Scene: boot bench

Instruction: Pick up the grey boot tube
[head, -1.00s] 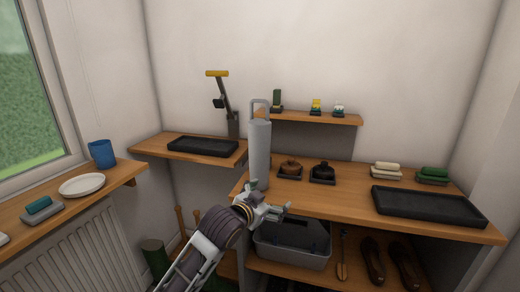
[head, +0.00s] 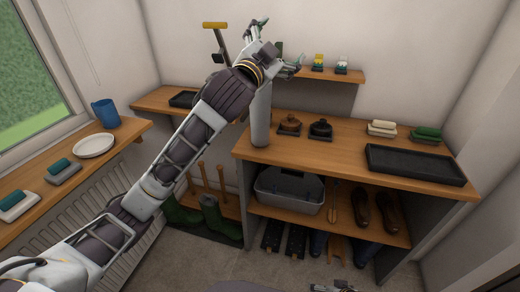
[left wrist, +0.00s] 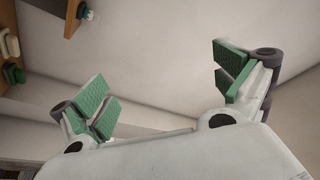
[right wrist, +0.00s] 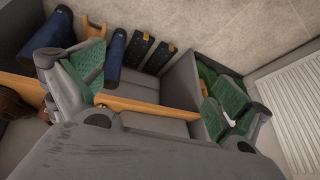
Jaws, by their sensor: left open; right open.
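The grey boot tube (head: 260,122) stands upright at the left end of the wooden bench top in the head view. Its top and the handle are hidden behind my left gripper (head: 281,47). My right gripper (head: 336,287) just shows at the bottom edge. In the right wrist view its jaws (right wrist: 160,85) are open, with shelf and floor behind.
On the bench (head: 345,150) are two dark brushes, soap-like blocks and a black tray (head: 415,164). A small shelf (head: 335,75) with little items hangs behind. A grey bin (head: 290,192) and brown shoes sit below.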

